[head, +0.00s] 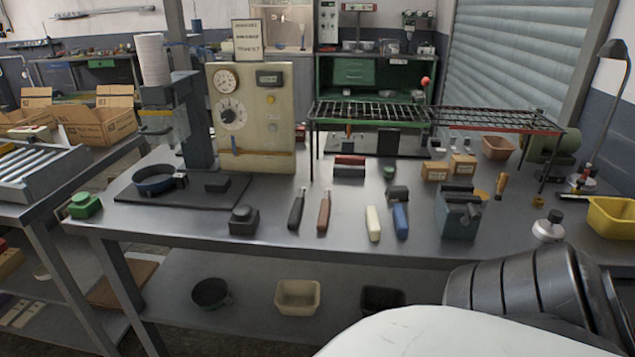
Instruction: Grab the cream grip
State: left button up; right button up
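The cream grip (373,224) lies on the grey metal workbench (330,232), near its front edge and right of the middle. It is a short, pale, bar-like piece. A blue grip (400,221) lies just to its right, with a dark block (397,193) behind that. A brown grip (323,214) and a black grip (297,209) lie further left. Neither of my grippers shows; a dark ribbed arm link of mine fills the lower right.
A press-like stand (195,125) and a cream panel with dials (252,140) stand behind. A wire rack (370,112) stands over the back right. A grey-blue vise-like block (458,213) is right of the grips. The bench just left of the cream grip is clear.

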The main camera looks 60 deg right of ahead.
aim_at(372, 220)
jog(key=i, duration=1.95)
jog(key=z, duration=3)
